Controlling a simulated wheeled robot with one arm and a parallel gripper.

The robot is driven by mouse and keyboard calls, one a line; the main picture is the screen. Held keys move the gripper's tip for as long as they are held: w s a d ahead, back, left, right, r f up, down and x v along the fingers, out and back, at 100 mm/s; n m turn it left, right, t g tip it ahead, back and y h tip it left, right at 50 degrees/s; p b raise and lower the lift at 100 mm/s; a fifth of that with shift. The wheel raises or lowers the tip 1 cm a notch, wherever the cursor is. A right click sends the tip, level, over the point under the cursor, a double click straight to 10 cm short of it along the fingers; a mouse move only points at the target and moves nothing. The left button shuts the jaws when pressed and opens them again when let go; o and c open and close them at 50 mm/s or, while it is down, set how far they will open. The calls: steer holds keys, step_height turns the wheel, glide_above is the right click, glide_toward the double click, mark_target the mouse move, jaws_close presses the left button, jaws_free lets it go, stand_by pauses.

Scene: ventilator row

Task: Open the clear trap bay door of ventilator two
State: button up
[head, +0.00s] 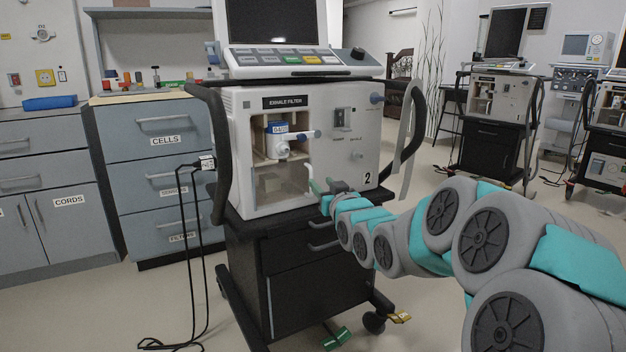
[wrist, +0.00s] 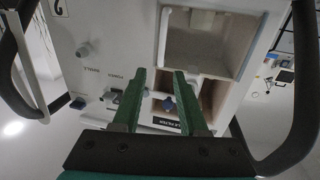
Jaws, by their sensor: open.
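Ventilator two (head: 352,160) is a pale box on a black cart, marked "2". The clear trap bay door (head: 275,188) covers the lower left of its front, below the exhale filter bay, and looks shut. Its white upright handle (head: 308,163) is on the door's right side. The wrist view is turned over and shows the door (wrist: 205,45) with its handle (wrist: 163,35) beyond my fingertips. My gripper (head: 316,187) is open and empty, near the handle's lower end. In the wrist view my green fingers (wrist: 159,72) stand apart, not around the handle; contact cannot be told.
The exhale filter (head: 278,138) sits in the open bay above the door, with a knob projecting. Black side rails (head: 214,130) flank the ventilator. Drawers (head: 162,165) stand to the left. Other ventilators (head: 490,105) stand back right.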

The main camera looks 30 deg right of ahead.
mark_target(312, 174)
steer(key=shift+w+d, duration=0.2)
steer(key=shift+w, duration=1.6)
steer(key=shift+w+d, duration=0.2)
steer(key=shift+w, duration=1.55)
steer(key=shift+f, duration=0.1)
jaws_close()
